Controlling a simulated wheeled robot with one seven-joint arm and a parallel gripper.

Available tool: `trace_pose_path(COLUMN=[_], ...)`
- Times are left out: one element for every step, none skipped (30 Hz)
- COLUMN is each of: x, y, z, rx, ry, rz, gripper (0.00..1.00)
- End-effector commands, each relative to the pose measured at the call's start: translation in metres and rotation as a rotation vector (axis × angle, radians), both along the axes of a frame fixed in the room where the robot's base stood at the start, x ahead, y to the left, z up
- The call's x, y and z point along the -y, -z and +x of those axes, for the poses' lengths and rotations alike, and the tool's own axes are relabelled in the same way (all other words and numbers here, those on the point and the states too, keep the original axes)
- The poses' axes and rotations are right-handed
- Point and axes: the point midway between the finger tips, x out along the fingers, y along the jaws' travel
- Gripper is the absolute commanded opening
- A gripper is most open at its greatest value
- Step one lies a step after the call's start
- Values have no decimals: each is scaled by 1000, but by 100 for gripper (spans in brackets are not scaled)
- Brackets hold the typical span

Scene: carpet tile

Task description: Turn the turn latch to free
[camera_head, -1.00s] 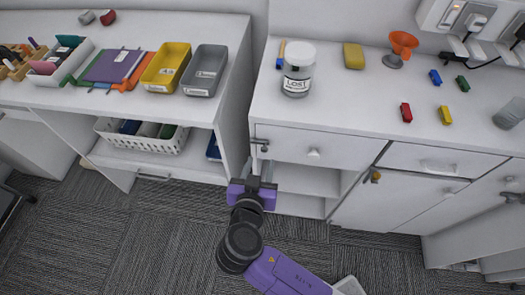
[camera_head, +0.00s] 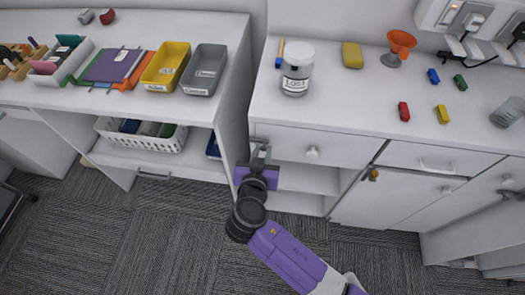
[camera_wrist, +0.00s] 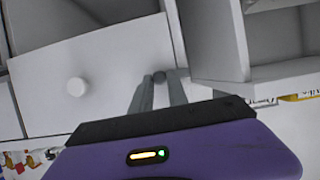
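The turn latch (camera_head: 262,141) is a small grey piece at the upper left of the white cabinet, by the left end of the drawer front (camera_head: 300,147). In the wrist view its rounded dark grey end (camera_wrist: 160,76) shows between my fingertips. My gripper (camera_head: 260,153) has a purple body and two grey fingers. It reaches up to the latch from the front, with a finger on each side. In the wrist view the fingers (camera_wrist: 159,85) look apart, with a gap between them. Contact with the latch cannot be made out. The fingers partly hide the latch.
An open shelf space (camera_head: 300,180) lies below the drawer. A second, brass-coloured latch (camera_head: 373,175) sits by the right-hand door (camera_head: 400,200). A round drawer knob (camera_head: 312,153) stands out right of my gripper. A jar (camera_head: 297,70) stands on the countertop above.

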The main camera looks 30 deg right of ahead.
Motion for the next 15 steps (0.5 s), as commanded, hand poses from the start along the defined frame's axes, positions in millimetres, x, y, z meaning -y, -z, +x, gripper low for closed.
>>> trace_pose_path(x=[0,0,0,0,0,0,0,0,-1,-1,-1,-1,-1,-1,-1], y=[0,0,0,0,0,0,0,0,-1,-1,-1,-2,-2,-3,-4], z=[0,0,0,0,0,0,0,0,0,0,0,0,0,1,1], rx=[0,0,0,-1,-1,-2,-4,-6,-10,-15,-20,-27,-35,-42,-55], ry=[0,0,0,0,0,0,0,0,-1,0,0,0,-1,0,1], rz=[0,0,0,-1,-1,-3,-5,-8,-14,-20,-27,-38,-48,-60,-77], gripper=[0,0,0,0,0,0,0,0,0,0,0,0,0,0,0])
